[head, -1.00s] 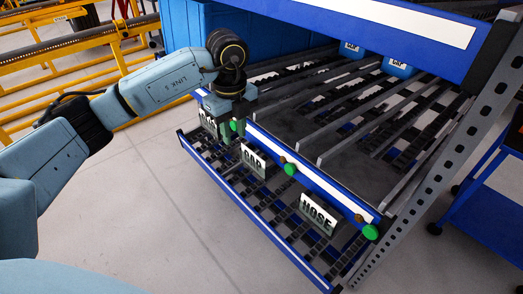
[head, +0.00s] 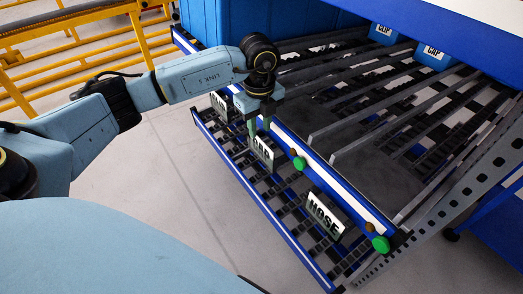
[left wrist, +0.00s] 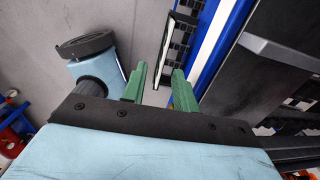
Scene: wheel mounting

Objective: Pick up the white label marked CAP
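The white label marked CAP (head: 263,152) hangs tilted at the front rail of the rack in the head view, between two other labels. My left gripper (head: 261,129), with green fingers, points down just above the label and overlaps its top edge in the picture. In the left wrist view the two green fingers (left wrist: 159,90) stand apart with a clear gap between them. A thin pale strip shows ahead of that gap; I cannot tell if it is the label. My right gripper is not in view.
Another label (head: 220,105) hangs to the left, partly hidden. Green knobs (head: 299,163) sit along the rail. Open floor lies in front.

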